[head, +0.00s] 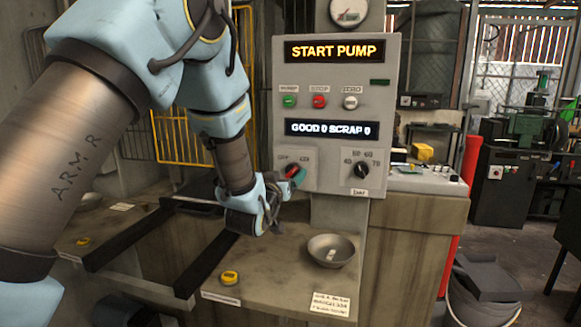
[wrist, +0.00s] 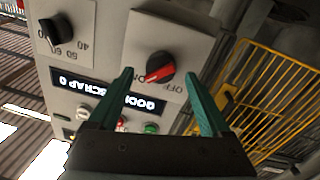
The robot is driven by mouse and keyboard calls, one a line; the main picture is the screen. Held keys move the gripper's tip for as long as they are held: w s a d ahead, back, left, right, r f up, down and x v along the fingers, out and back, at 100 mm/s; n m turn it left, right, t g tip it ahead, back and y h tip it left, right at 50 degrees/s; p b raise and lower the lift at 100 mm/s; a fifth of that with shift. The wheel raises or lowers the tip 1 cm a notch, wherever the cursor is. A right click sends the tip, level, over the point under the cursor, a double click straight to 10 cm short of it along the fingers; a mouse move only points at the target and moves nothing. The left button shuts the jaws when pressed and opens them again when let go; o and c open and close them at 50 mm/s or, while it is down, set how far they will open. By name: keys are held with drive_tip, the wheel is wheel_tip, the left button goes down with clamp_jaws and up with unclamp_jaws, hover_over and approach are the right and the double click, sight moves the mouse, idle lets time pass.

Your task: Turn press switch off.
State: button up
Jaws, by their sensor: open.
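The press switch is a black rotary knob with a red pointer (head: 291,170) on a small plate low on the left of the grey control panel (head: 384,110). It also shows in the wrist view (wrist: 160,68), which is upside down. Its labels read OFF and ON, and the red pointer lies toward ON. My gripper (head: 298,177) is at the knob and partly covers it and its plate in the head view. In the wrist view my two teal fingers (wrist: 159,77) are spread, one to each side of the knob. I cannot tell whether they touch it.
Right of the switch is a black numbered dial (head: 361,170). Above are green, red and white buttons (head: 319,101) and displays reading START PUMP and GOOD 0 SCRAP 0. A metal bowl (head: 331,252) and a yellow button (head: 230,278) are on the bench below.

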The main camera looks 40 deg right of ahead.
drive_tip(key=shift+x, duration=0.9)
clamp_jaws()
drive_tip(key=shift+w, duration=0.1)
